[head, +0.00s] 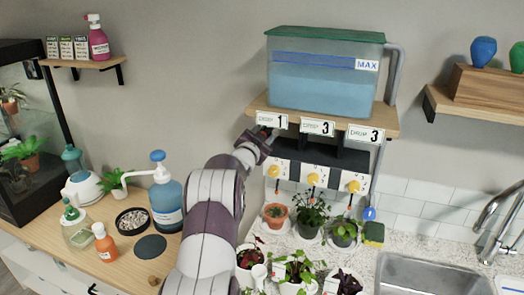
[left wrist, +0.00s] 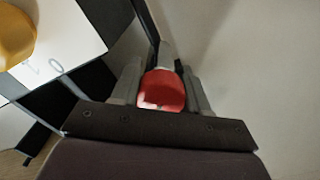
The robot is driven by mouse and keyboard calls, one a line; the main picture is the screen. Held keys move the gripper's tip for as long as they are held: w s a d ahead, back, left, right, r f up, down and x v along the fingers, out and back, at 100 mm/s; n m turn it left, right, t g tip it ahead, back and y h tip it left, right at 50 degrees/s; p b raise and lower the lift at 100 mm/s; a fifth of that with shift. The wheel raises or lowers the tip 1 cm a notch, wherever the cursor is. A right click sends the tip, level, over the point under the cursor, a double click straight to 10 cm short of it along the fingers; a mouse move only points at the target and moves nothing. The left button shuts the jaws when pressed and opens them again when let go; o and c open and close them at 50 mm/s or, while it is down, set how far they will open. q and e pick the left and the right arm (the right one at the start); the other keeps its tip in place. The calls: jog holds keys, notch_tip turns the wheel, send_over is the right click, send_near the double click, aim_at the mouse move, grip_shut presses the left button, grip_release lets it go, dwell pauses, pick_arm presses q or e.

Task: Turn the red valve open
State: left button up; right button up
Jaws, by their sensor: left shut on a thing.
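The red valve (left wrist: 163,91) shows in the left wrist view, between the two grey fingers of my left gripper (left wrist: 161,78). The gripper is shut on it. A grey pipe end shows just beyond the valve. In the head view my left gripper (head: 265,138) is up at the left end of the shelf, below the tank; the valve is hidden there behind the gripper and arm. The water tank (head: 322,80) has a green lid, a blue MAX line and bluish water below it. My right gripper is in neither view.
Below the shelf (head: 394,122) hang yellow knobs (head: 313,179) on white plates, above potted plants (head: 275,215). A yellow knob (left wrist: 12,38) is left of the gripper in the wrist view. A blue pump bottle (head: 166,199) stands left of my arm. A sink (head: 432,277) is right.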

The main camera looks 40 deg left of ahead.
pick_arm(q)
jog(key=shift+d+f+m+b, duration=0.1)
jog(key=shift+f+m+b, duration=0.05)
jog(key=shift+m+b, duration=2.65)
jog(key=shift+f+m+b, duration=0.1)
jog(key=shift+m+b, duration=2.6)
jog(key=shift+b, duration=0.1)
jog(key=shift+f, duration=0.1)
